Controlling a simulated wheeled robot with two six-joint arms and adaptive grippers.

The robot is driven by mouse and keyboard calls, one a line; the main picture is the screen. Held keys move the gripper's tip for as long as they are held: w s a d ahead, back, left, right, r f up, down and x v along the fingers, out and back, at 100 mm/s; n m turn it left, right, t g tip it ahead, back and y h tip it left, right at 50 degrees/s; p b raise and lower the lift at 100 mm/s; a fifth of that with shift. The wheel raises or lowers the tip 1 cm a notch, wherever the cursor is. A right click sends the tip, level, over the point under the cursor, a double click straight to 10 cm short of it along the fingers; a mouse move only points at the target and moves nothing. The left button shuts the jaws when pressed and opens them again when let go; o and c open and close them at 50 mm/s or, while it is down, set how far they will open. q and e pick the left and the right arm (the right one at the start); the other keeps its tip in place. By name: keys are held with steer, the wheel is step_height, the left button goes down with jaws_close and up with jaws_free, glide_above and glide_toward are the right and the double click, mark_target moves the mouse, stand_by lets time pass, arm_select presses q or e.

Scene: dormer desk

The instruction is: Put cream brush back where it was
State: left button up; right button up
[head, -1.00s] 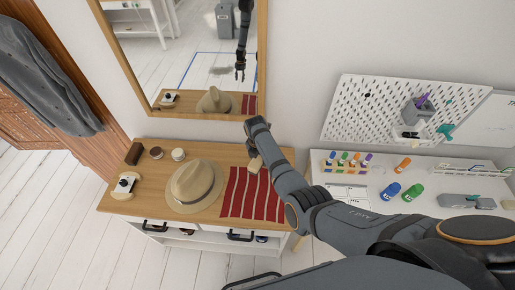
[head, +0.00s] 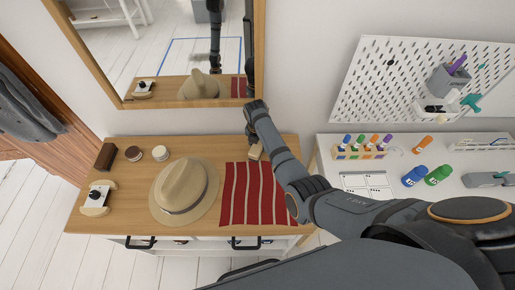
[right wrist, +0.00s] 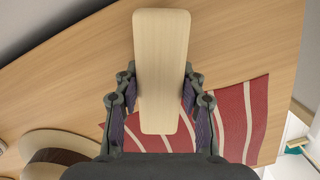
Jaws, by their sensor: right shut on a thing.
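The cream brush (head: 255,152), a pale block, is in my right gripper (head: 253,137) near the back edge of the striped red mat (head: 240,200). In the right wrist view the brush (right wrist: 161,60) stands lengthwise between the two fingers (right wrist: 160,95), which are shut on it. The wooden dresser top (right wrist: 70,85) and part of the mat (right wrist: 243,125) lie behind it. I cannot tell whether the brush touches the surface. My left gripper is not in view.
A straw hat (head: 183,190) sits left of the mat. A dark brown block (head: 105,156), two small round jars (head: 160,153) and a cream item with a black knob (head: 96,198) are farther left. A mirror (head: 170,70) hangs behind; a white desk (head: 390,210) stands right.

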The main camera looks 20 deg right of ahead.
mark_target(257, 146)
steer(key=shift+w+a, duration=0.1)
steer(key=shift+a, duration=0.15)
steer(key=shift+c, duration=0.4)
steer(key=shift+d+f, duration=0.25)
steer(key=o, duration=1.1)
steer(key=shift+a, duration=0.15)
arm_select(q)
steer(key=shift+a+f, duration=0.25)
arm_select(e)
steer(key=shift+r+p, duration=0.3)
steer(key=shift+r, duration=0.05)
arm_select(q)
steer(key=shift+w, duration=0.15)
arm_select(e)
step_height(257, 146, up, 12)
steer(key=s, duration=0.1)
steer(key=shift+s+a+f, duration=0.15)
steer(key=shift+a, duration=0.25)
